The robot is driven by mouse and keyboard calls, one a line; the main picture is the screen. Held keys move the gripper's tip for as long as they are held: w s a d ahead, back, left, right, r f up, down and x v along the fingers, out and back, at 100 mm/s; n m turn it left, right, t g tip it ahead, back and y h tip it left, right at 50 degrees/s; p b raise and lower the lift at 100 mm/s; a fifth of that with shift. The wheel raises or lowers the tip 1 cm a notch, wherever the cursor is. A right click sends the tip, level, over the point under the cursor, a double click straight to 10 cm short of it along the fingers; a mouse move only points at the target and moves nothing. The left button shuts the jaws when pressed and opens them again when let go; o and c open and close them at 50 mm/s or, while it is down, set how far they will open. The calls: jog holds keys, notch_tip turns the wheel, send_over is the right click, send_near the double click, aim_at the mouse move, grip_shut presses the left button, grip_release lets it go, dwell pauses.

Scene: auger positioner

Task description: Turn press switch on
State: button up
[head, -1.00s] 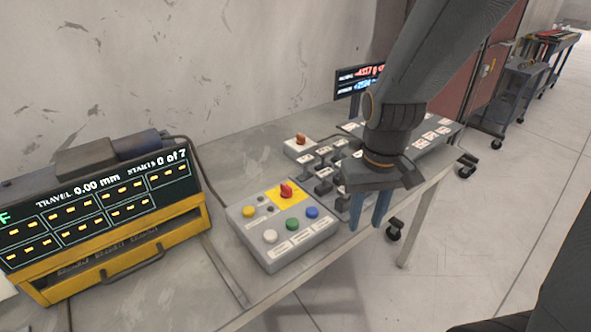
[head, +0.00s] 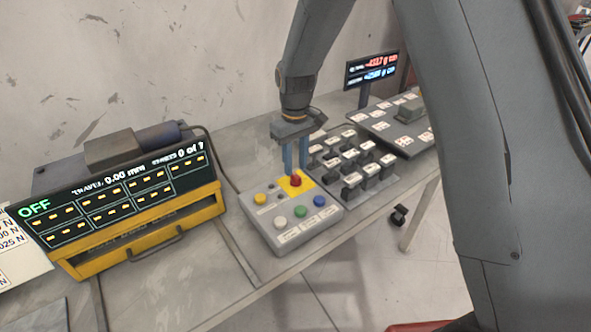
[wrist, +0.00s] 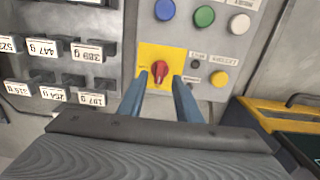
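The grey control box (head: 268,238) sits on the bench and carries a red rotary switch (head: 296,181) on a yellow plate, with yellow, white, green and blue buttons. My gripper (head: 296,168) points down just above the red switch. In the wrist view the red switch (wrist: 159,73) lies between the two blue fingertips (wrist: 159,78), with a visible gap between the fingers. Whether either finger touches the knob cannot be told. The display unit (head: 130,195) at the left reads OFF, travel 0.00 mm.
Several labelled black weights (head: 352,160) stand just right of the control box. A scale with a red and blue readout (head: 371,70) is farther back. A yellow drawer frame (head: 150,238) is under the display. The bench front is clear.

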aim_at(296, 175)
jog(key=shift+f+p, duration=0.35)
jog(key=shift+f, duration=1.45)
grip_shut()
